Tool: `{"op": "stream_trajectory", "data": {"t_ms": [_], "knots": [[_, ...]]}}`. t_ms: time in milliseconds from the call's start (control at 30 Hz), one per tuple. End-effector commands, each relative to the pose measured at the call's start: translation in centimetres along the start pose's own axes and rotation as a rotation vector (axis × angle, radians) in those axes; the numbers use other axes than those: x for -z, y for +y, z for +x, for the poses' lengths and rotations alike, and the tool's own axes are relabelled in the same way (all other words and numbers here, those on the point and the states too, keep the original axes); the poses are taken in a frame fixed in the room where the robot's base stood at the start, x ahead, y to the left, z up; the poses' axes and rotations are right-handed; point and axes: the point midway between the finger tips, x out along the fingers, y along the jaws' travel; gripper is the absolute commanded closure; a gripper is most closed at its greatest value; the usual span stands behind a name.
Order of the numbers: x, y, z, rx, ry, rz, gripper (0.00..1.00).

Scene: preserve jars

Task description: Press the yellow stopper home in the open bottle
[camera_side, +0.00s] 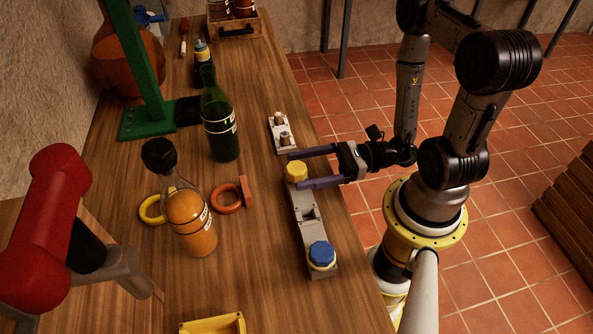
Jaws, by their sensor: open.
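The yellow stopper (297,172) stands at the far end of a long grey holder (306,231) near the table's right edge. My gripper (296,170) is open, with one finger on the far side of the yellow stopper and one on the near side. I cannot tell whether either finger touches it. A dark green bottle (219,130) stands upright to the left of the stopper, and I see no stopper in its neck. A clear bottle of orange contents (190,221) with a black top (158,154) stands nearer, left of the holder.
A blue stopper (320,254) sits at the holder's near end. Orange (228,199) and yellow (151,209) rings lie by the orange bottle. A green stand (152,100), a red lever-like part (40,235) and a white rack (283,133) stand around.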

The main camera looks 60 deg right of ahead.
Motion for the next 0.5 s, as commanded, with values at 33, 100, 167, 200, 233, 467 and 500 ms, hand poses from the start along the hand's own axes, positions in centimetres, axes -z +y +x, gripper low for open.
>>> {"op": "stream_trajectory", "data": {"t_ms": [33,100,167,200,233,467,500], "knots": [[0.0,0.0,0.2,-0.003,0.000,0.000,0.13],[0.0,0.1,0.6,-0.005,0.000,0.001,0.13],[0.0,0.1,1.1,-0.007,0.000,0.001,0.13],[0.0,0.1,1.4,-0.007,0.001,0.001,0.13],[0.0,0.1,1.6,-0.007,0.000,0.001,0.13],[0.0,0.1,3.5,-0.006,0.000,-0.001,0.13],[0.0,0.1,3.8,-0.006,0.000,0.000,0.13]]}}
